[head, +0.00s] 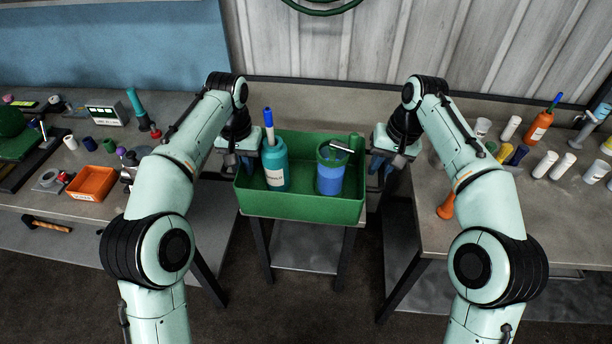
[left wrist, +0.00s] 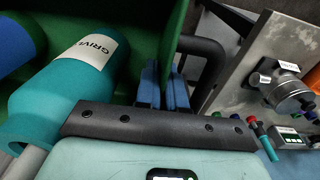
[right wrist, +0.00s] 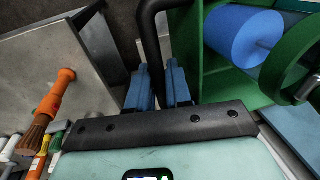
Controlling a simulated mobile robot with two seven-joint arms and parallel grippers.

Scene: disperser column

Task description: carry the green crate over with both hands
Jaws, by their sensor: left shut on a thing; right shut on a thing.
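The green crate (head: 300,208) is in the middle of the head view, level, over a small stand. It holds a teal labelled bottle (head: 275,165) and a blue cylinder with a green rim (head: 331,172). My right gripper (head: 381,170) is at the right end, shut on the other dark handle (right wrist: 150,28). The fingers partly hide the handles. I cannot tell whether the crate's bottom touches the stand.
The small stand (head: 305,250) is between a left bench (head: 70,222) and a right bench (head: 480,232). The left bench holds an orange bin (head: 92,184) and tools. The right bench has several bottles and cylinders. A ribbed wall (head: 380,40) closes off the back.

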